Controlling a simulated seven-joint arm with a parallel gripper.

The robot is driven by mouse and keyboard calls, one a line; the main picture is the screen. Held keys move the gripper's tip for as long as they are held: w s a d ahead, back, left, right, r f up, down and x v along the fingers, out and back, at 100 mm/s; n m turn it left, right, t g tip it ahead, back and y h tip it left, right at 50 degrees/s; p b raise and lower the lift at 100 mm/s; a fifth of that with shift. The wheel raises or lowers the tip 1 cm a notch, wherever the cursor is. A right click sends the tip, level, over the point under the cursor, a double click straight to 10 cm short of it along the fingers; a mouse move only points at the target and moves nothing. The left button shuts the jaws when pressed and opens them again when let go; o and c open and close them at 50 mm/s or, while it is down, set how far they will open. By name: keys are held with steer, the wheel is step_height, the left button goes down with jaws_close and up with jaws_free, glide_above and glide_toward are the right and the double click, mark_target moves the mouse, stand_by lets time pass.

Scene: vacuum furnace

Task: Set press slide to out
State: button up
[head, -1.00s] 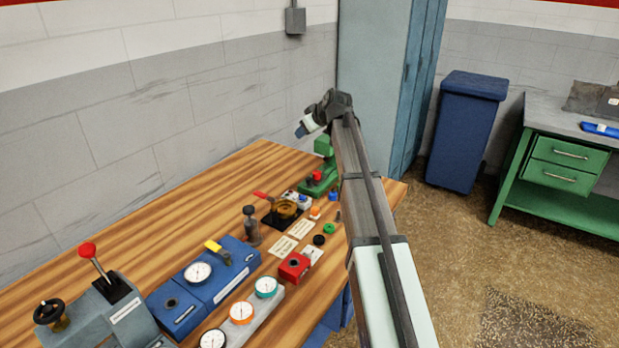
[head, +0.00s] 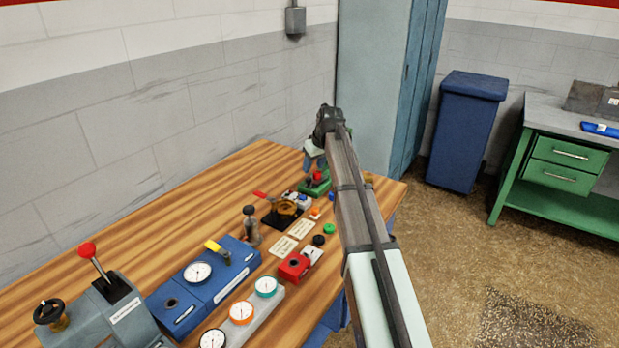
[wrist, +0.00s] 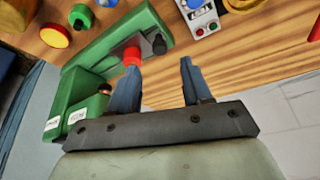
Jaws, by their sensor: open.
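The green press (head: 322,186) stands near the far end of the wooden bench, with a red part on top. In the wrist view its long green base (wrist: 98,60) runs diagonally, with a grey slot, a red piece (wrist: 132,56) and a black knob (wrist: 158,44). Labelled green blocks (wrist: 70,118) sit at its lower end. My gripper (wrist: 160,72) is open and empty over the press, its left finger close to the red piece. The black knob lies ahead of the gap between the fingers. I cannot tell whether anything touches. In the head view my arm partly hides the press.
Around the press are a small panel with buttons (wrist: 200,14), a yellow-and-red button (wrist: 55,36) and a green knob (wrist: 82,16). A brass part (head: 284,206) on a dark plate lies nearer on the bench. The wall (head: 260,95) runs along the left side.

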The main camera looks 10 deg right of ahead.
mark_target(309, 178)
steer(key=shift+x, duration=3.55)
jaws_close()
